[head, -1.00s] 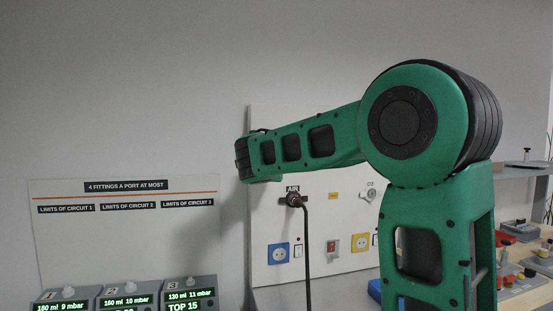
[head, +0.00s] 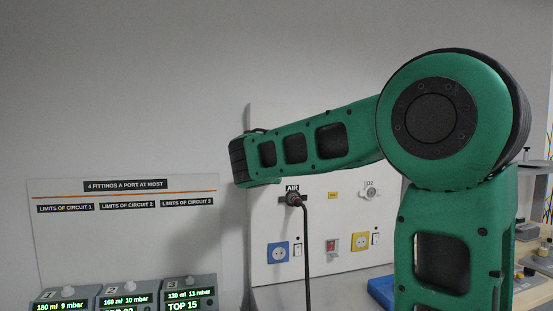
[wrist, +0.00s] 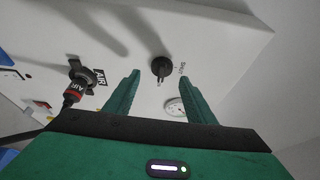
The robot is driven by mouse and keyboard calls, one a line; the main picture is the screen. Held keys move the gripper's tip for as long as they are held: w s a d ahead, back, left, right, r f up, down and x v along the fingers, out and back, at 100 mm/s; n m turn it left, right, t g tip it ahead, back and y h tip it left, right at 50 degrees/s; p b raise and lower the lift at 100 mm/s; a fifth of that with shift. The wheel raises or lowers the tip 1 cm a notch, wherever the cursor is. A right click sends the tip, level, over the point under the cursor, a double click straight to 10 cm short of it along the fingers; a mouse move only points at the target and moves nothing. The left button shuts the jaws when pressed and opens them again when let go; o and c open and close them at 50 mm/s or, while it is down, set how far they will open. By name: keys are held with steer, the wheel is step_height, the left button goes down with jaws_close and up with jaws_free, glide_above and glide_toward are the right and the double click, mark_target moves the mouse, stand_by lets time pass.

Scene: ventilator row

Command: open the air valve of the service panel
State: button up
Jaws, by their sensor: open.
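The service panel (head: 330,216) is an upright white board; it also fills much of the wrist view (wrist: 215,50). The air valve (wrist: 160,68) is a black round knob with a narrow handle, beside a small label that seems to read "Shut". My gripper (wrist: 160,76) is open, its two green fingers pointing at the panel on either side of the knob in the picture. I cannot tell how far the fingertips are from it. Nothing is between them in their grip. In the head view my arm hides the valve and the gripper.
The AIR outlet (wrist: 76,74) with a red-ringed black plug and hose (head: 306,250) is left of the gripper. Sockets (head: 278,253) and a red switch (head: 332,245) are lower on the panel. Ventilator displays (head: 186,295) stand left.

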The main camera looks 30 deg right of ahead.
steer(key=v, duration=0.7)
steer(key=shift+s+f, duration=0.15)
steer(key=s+d+f+n+g+y, duration=0.3)
steer(key=s+d+f+n+g, duration=0.15)
steer(key=s+f, duration=0.5)
steer(key=s+d+f+n+g+y, duration=0.25)
steer(key=s+f+n+g, duration=0.35)
steer(key=f, duration=0.7)
steer(key=s+a+f+n+g+y, duration=0.1)
steer(key=s+a+f+n+y, duration=0.1)
steer(key=s, duration=0.5)
steer(key=s+a+f+n+g+y, duration=0.1)
steer(key=s+a+f+n+y, duration=0.1)
steer(key=s+f, duration=0.4)
steer(key=s+a+f+n+g+y, duration=0.1)
steer(key=s+a+f+n, duration=0.3)
steer(key=s, duration=0.6)
steer(key=shift+f+n+y, duration=0.45)
steer(key=shift+f+y, duration=0.1)
steer(key=shift+g, duration=0.25)
